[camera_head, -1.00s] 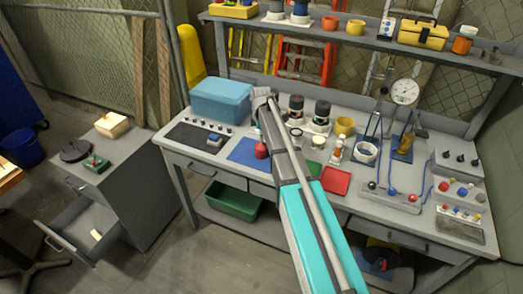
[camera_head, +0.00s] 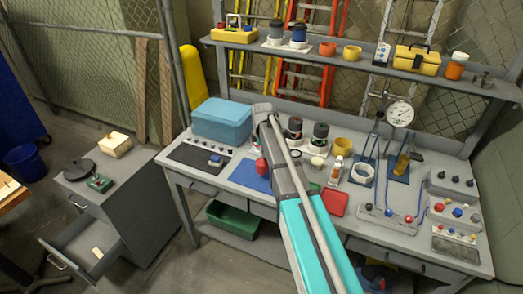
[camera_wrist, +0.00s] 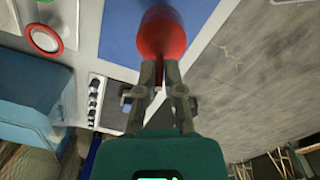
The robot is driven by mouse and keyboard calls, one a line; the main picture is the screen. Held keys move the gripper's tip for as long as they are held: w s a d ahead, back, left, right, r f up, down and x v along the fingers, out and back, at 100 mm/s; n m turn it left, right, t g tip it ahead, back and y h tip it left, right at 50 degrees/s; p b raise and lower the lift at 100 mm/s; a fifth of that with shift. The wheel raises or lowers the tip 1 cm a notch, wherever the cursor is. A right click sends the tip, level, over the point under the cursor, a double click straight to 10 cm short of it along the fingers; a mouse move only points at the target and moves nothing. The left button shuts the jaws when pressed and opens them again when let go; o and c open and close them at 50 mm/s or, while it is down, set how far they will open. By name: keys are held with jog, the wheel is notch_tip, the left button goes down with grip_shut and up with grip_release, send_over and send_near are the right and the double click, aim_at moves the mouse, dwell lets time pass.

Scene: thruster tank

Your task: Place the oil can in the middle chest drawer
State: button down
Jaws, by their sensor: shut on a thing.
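The red oil can (camera_head: 261,167) shows at the blue mat (camera_head: 256,182) on the workbench, partly hidden by my arm. In the wrist view my gripper (camera_wrist: 165,72) is shut on the narrow upper end of the red oil can (camera_wrist: 165,35), with the blue mat (camera_wrist: 118,35) beyond it. I cannot tell for sure whether the can is clear of the mat. The grey chest (camera_head: 135,195) stands left of the bench. Its middle drawer (camera_head: 75,236) is pulled out, below a shut top drawer, and holds a small pale block (camera_head: 97,253).
A blue box (camera_head: 222,119) stands at the bench's left, beside a dark mat with knobs. The chest top holds a dark disc (camera_head: 78,169), a green item (camera_head: 99,183) and a pale box (camera_head: 115,145). Floor shows between chest and bench, near a green bin (camera_head: 232,220).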

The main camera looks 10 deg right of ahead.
jog(key=s+r+p, duration=0.7)
jog(key=s+r, duration=0.1)
jog(key=s, duration=0.4)
jog(key=shift+s, duration=0.3)
notch_tip(320, 180, down, 7)
jog(key=b, duration=0.6)
jog(key=shift+r, duration=0.15)
jog(key=shift+a, duration=0.2)
dwell(0.4)
